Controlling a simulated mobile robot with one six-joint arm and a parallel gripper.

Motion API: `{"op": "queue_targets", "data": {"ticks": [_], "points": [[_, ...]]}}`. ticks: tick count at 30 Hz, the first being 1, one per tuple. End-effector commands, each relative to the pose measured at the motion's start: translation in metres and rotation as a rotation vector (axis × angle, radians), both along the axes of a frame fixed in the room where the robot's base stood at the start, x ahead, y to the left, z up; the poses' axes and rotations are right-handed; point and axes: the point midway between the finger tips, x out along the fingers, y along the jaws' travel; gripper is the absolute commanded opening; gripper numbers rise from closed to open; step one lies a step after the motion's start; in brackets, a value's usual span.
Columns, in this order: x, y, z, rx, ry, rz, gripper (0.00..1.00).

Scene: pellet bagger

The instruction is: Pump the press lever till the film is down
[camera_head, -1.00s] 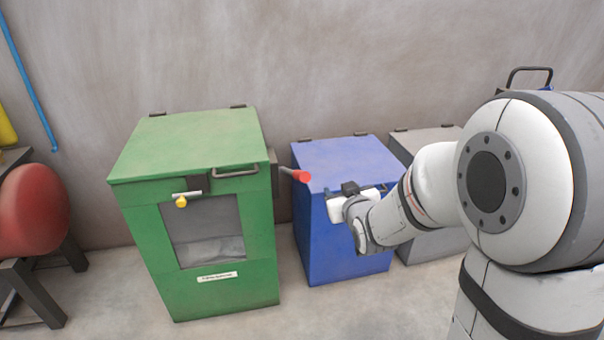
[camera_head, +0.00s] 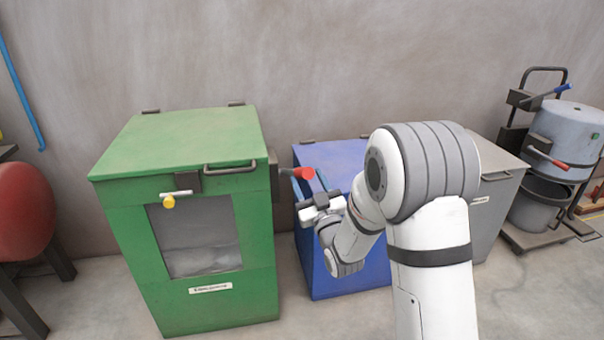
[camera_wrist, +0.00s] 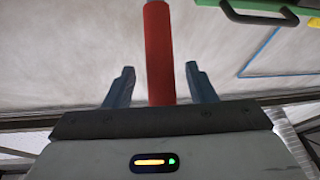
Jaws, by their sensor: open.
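The green press box (camera_head: 200,115) stands left of centre in the head view, its lid shut. Its lever with a red grip (camera_head: 304,173) sticks out from the right side near the top. White crumpled film (camera_head: 205,262) shows low behind the front window (camera_head: 195,230). My gripper (camera_head: 300,190) is just beside and below the red grip. In the wrist view the red grip (camera_wrist: 158,55) runs between the two fingers of my gripper (camera_wrist: 160,82), with gaps on both sides. The fingers are open and not closed on it.
A yellow-tipped latch (camera_head: 169,201) sits on the green box's front. A blue bin (camera_head: 345,160) and a grey bin (camera_head: 500,175) stand to the right. A drum on a trolley (camera_head: 565,140) is at far right. Concrete floor lies free in front.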

Motion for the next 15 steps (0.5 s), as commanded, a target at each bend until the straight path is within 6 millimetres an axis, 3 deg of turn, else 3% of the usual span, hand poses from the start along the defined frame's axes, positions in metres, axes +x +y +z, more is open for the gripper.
{"op": "queue_targets", "data": {"ticks": [6, 15], "points": [[0.022, 0.012, 0.010, 0.000, -0.001, 0.002, 0.50], [0.027, 0.014, 0.012, 0.000, 0.001, 0.002, 0.50]]}}
